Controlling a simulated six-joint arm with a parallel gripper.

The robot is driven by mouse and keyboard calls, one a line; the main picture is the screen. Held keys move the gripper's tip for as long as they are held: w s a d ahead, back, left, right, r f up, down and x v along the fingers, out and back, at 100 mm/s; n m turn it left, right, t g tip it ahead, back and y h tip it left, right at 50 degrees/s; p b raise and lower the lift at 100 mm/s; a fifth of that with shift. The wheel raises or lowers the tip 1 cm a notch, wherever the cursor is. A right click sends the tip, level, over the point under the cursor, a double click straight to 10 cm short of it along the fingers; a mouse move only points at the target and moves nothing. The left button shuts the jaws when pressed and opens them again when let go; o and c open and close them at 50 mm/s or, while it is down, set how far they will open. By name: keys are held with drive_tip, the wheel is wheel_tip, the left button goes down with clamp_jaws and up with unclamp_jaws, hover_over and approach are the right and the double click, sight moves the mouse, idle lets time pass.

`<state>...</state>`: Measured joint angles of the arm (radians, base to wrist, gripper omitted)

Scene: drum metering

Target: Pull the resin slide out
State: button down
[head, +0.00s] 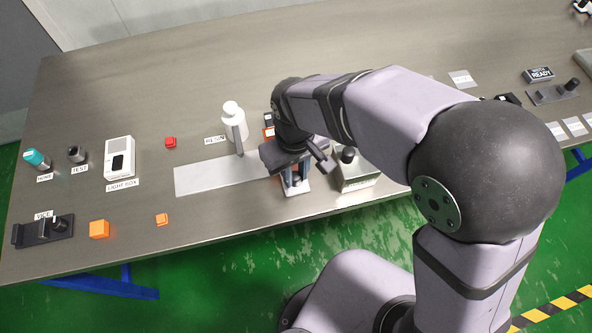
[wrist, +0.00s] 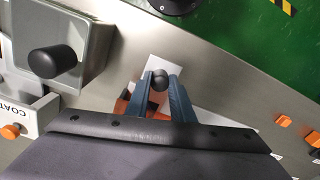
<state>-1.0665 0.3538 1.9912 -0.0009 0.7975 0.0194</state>
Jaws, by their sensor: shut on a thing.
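My gripper (wrist: 160,84) points down with its two blue fingers closed on a small black knob (wrist: 159,77), seen in the wrist view. The knob appears to belong to the resin slide, whose white plate (wrist: 166,65) shows beyond the fingertips. In the head view my gripper (head: 295,178) is at the table's front edge, and the white plate (head: 297,190) shows below it. An orange body (wrist: 122,106) shows partly beside the fingers. My wrist hides most of it, so how far the slide stands out cannot be told.
A grey box with a black knob (head: 355,178) stands close on the right. A pale flat strip (head: 205,178) lies left.

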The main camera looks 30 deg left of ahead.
drive_tip(key=s+a+p, duration=0.4)
drive_tip(key=s+a, duration=1.1)
drive_tip(key=shift+r, duration=0.1)
drive_tip(key=shift+a, duration=0.1)
drive_tip(key=c, duration=1.5)
unclamp_jaws()
drive_tip(key=shift+a, duration=0.1)
drive_tip(key=shift+c, duration=0.2)
wheel_tip(320, 180, up, 7)
drive_tip(key=b, duration=0.1)
drive_tip(key=shift+r, duration=0.15)
